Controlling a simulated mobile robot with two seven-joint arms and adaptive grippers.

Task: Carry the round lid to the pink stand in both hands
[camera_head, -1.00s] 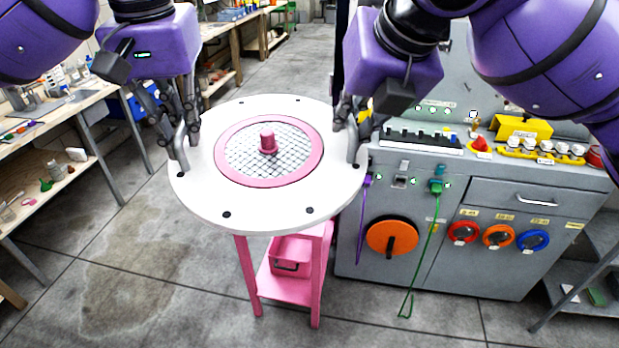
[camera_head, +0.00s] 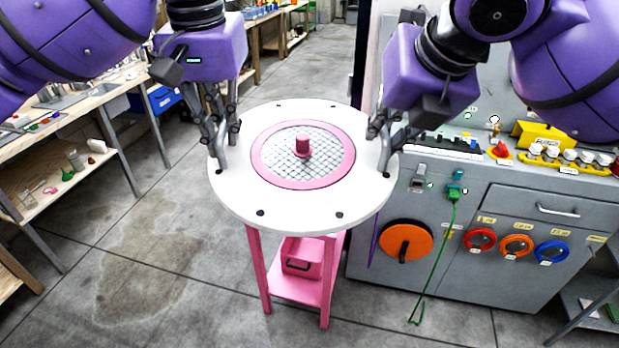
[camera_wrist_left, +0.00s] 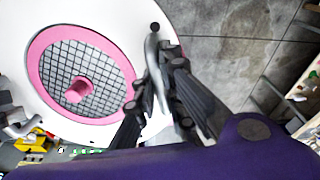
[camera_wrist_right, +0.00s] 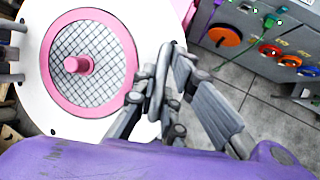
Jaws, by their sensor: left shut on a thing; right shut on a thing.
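The round lid (camera_head: 235,190) is a white disc with a pink ring, a mesh centre and a pink knob. It is level over the pink stand (camera_head: 260,270), whose top it hides, so I cannot tell whether they touch. My left gripper (camera_head: 219,145) is shut on the lid's left edge, and my right gripper (camera_head: 380,142) on its right edge. The left wrist view shows the left jaws (camera_wrist_left: 152,85) around a grey handle at the lid's rim. The right wrist view shows the right jaws (camera_wrist_right: 158,85) likewise.
A pink box (camera_head: 302,258) sits on the stand's lower shelf. A grey control cabinet (camera_head: 475,270) with an orange wheel (camera_head: 405,241) stands close on the right. Wooden workbenches (camera_head: 85,100) line the left. The floor left of the stand is clear.

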